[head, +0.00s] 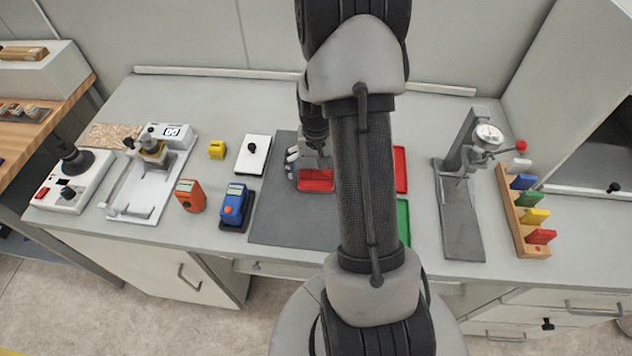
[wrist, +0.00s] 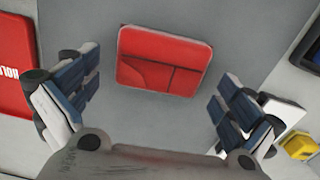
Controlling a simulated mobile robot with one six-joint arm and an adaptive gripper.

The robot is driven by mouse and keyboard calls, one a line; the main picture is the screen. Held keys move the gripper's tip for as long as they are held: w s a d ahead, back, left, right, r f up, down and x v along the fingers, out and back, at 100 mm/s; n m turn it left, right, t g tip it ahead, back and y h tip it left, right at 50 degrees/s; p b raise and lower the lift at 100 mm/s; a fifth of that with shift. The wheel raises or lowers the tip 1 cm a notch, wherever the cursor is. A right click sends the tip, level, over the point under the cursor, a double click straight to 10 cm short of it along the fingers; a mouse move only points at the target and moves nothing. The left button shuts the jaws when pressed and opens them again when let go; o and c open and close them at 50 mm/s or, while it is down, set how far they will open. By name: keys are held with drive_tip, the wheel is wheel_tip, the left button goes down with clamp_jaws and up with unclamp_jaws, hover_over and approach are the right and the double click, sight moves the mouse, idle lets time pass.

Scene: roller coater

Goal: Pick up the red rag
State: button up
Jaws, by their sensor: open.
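The red rag (wrist: 163,60) is a folded, rounded square lying on a dark grey mat (wrist: 107,130) in the wrist view. In the head view the rag (head: 316,180) shows on the mat (head: 290,226), partly covered by my arm and gripper. My gripper (wrist: 157,100) is open and empty. Its two fingers stand wide apart in the wrist view, to the left and right of the rag and nearer the camera. No finger visibly touches the rag. In the head view my gripper (head: 308,166) is close over the rag, and my arm hides part of it.
A red tray (head: 400,169) and a green tray (head: 403,220) lie right of the mat, partly behind my arm. A blue device (head: 234,206) and an orange one (head: 190,195) stand left of it. A gauge stand (head: 462,215) and a rack of coloured pieces (head: 522,225) are at the right.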

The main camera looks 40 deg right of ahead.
drive_tip(key=shift+f, duration=0.9)
drive_tip(key=shift+r, duration=0.1)
drive_tip(key=c, duration=1)
